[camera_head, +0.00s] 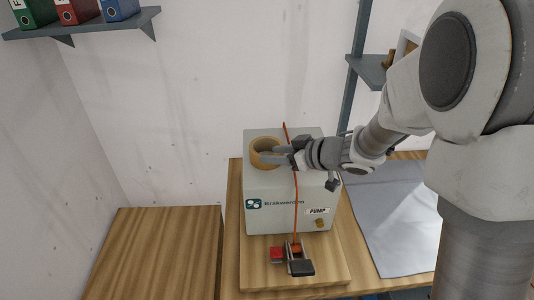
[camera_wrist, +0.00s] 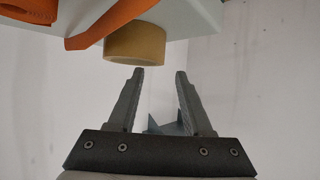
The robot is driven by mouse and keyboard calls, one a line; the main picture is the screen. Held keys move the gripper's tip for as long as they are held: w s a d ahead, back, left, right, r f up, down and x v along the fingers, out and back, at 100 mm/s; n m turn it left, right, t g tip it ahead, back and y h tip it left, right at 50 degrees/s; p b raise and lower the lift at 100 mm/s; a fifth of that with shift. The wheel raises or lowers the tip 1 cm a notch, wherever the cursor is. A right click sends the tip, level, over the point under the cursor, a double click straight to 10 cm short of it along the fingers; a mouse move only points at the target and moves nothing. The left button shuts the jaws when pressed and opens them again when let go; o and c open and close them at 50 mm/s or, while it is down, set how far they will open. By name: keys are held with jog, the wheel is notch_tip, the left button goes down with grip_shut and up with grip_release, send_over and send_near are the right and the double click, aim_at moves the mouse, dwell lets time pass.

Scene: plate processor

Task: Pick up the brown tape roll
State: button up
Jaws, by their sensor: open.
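The brown tape roll (camera_head: 265,154) lies on top of the grey-green pump box (camera_head: 262,218), near its back left. In the wrist view the tape roll (camera_wrist: 135,46) shows above the fingers, on the box's top (camera_wrist: 190,18). My gripper (camera_head: 280,155) reaches in from the right, its fingers at the roll's right side in the head view. In the wrist view my gripper (camera_wrist: 160,72) is open, with nothing between the fingers. The roll is beyond the fingertips there, nearer the left one. Whether a finger touches it I cannot tell.
A grey sheet (camera_head: 393,220) lies to the right. A shelf with binders (camera_head: 85,24) hangs upper left.

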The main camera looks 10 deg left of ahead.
aim_at(258, 154)
jog(key=x, duration=0.5)
jog(key=shift+w+a, duration=0.2)
jog(key=shift+a, duration=0.1)
grip_shut()
